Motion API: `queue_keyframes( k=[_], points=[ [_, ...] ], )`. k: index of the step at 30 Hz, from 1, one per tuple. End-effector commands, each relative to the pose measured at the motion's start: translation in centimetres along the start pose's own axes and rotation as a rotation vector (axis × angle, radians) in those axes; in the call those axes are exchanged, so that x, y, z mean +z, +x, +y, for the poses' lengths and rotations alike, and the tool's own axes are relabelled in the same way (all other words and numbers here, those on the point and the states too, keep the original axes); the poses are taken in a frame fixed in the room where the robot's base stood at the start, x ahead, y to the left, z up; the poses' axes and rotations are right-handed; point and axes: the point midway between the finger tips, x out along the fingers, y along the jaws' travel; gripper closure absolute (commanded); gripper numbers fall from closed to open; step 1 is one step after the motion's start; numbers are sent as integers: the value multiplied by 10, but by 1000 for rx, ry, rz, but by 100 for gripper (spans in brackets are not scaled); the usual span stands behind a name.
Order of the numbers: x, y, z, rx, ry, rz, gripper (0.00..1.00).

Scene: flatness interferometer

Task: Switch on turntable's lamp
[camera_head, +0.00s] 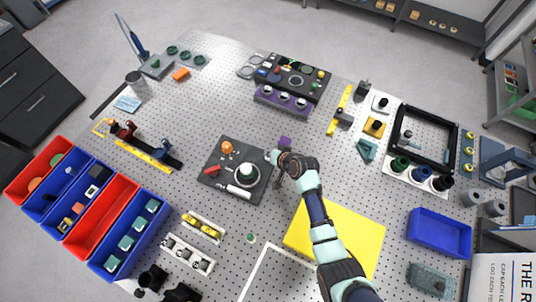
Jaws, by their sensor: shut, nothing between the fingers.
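A dark square board (213,184) lies on the perforated table left of my gripper. It carries a round turntable (247,174) with a pale top, an orange knob (227,147), a red lever-like part (211,170) and a white cylinder (239,191). Which part is the lamp or its switch is too small to tell. My gripper (271,156) is shut and empty, near the board's upper right corner. Its contact with anything cannot be made out. My wrist and arm reach in from the lower right.
A small purple block (285,142) sits just behind my gripper. A dark panel with knobs (290,75) stands at the back. A yellow plate (350,235) lies under my forearm. Red and blue bins (128,222) line the left; a blue tray (440,233) is right.

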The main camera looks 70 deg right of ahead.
Motion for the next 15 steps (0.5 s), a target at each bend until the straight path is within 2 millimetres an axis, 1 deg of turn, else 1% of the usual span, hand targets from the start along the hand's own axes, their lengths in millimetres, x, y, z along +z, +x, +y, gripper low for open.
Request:
queue_keyframes(
  k=[6,15],
  points=[
    [5,6,5,0,0,0,100],
    [4,6,4,0,0,0,100]
  ],
)
